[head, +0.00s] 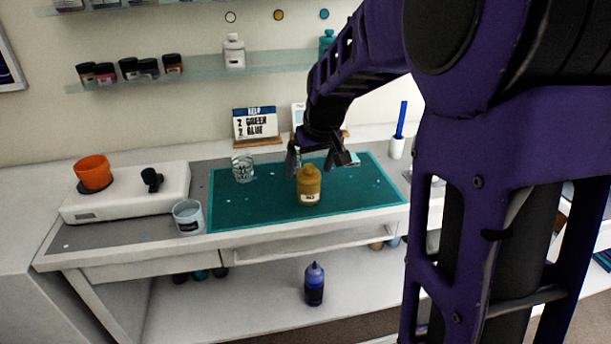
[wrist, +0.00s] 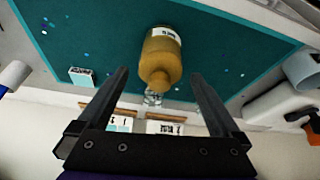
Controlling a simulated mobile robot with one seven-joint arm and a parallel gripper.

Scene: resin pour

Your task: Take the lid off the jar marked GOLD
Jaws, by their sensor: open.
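A gold-coloured bottle (head: 309,188) with a rounded shoulder, a cap and a white label stands upright on the teal mat (head: 240,215). The label is too small to read. The bottle also shows in the wrist view (wrist: 160,52), its cap end toward my gripper. My gripper (head: 318,160) is open and empty, above and a little behind the bottle. In the wrist view its fingers (wrist: 159,78) lie either side of the cap end, apart from it. Several small dark-lidded jars (head: 130,69) stand on the wall shelf. I cannot read which is marked GOLD.
A clear glass (head: 243,168) stands behind the bottle to the left. A grey-white cup (head: 188,217) is at the mat's left edge. A white scale-like device (head: 120,195) with an orange cup (head: 93,172) is farther left. Small sign cards (head: 255,124) stand behind.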

